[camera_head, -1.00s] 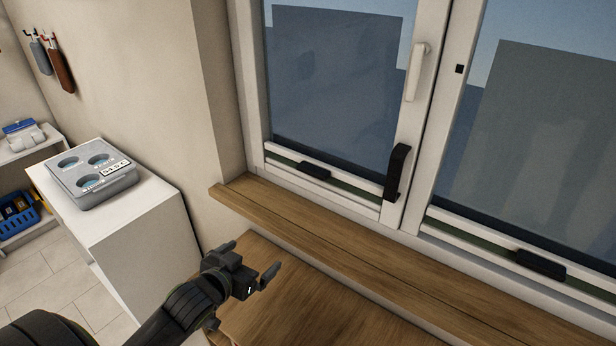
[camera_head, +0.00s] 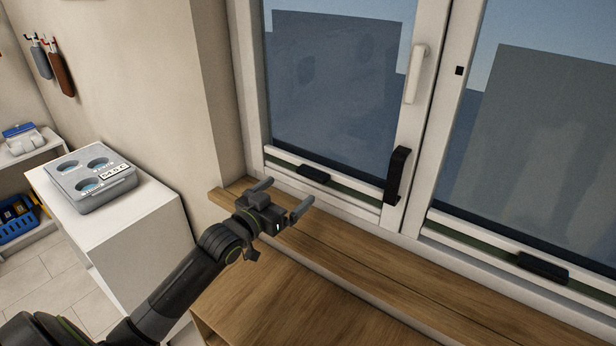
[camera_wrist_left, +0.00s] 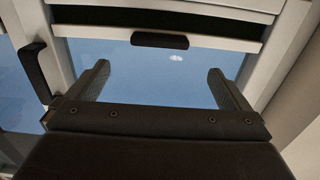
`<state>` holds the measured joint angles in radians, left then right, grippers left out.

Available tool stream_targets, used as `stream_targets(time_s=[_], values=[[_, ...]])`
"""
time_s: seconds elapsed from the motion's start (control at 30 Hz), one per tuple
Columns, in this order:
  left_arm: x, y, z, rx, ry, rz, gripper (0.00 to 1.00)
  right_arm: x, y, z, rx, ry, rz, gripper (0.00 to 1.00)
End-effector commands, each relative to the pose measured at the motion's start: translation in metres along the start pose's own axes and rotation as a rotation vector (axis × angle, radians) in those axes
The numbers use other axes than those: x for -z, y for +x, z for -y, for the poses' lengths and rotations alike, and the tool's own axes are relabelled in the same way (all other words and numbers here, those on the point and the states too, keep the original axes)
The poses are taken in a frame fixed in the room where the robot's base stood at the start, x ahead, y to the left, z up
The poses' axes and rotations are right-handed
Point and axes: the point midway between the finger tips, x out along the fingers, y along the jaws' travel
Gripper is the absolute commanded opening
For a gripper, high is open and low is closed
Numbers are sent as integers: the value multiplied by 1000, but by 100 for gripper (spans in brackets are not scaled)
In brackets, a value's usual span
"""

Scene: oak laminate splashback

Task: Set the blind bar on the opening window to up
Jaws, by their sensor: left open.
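The opening window on the left has a white blind bar (camera_head: 345,184) low across its pane, just above the bottom of the frame. A black grip (camera_head: 313,173) sits on this bar. My left gripper (camera_head: 288,193) is open and empty, in front of and below the black grip, over the wooden sill. In the left wrist view the open fingers (camera_wrist_left: 158,70) point towards the pane, with the black grip (camera_wrist_left: 160,41) beyond and between them, not touched. The picture there looks upside down. My right gripper is not in view.
A black handle (camera_head: 397,175) and a white window handle (camera_head: 415,74) stand on the sash's right side. The right window has its own low bar with a black grip (camera_head: 542,267). The wooden sill (camera_head: 370,262) looks clear. A grey case (camera_head: 91,181) sits on a white cabinet.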

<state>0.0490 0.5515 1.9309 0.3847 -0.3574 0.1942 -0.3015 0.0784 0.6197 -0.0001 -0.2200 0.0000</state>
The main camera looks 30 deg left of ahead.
Motion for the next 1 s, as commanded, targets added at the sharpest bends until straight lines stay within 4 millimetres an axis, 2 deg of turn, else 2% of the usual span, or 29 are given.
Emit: stream_targets(time_s=[0.1,0.3,0.5,0.7,0.97,1.0], values=[[2,25,0,0,-5,-3,100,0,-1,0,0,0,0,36],[1,60,0,0,-4,-1,100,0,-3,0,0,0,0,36],[0,83,0,0,-1,1,100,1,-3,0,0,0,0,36],[0,92,0,0,0,1,100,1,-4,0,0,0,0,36],[0,92,0,0,0,1,100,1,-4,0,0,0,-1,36],[0,92,0,0,0,1,95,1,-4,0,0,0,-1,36]])
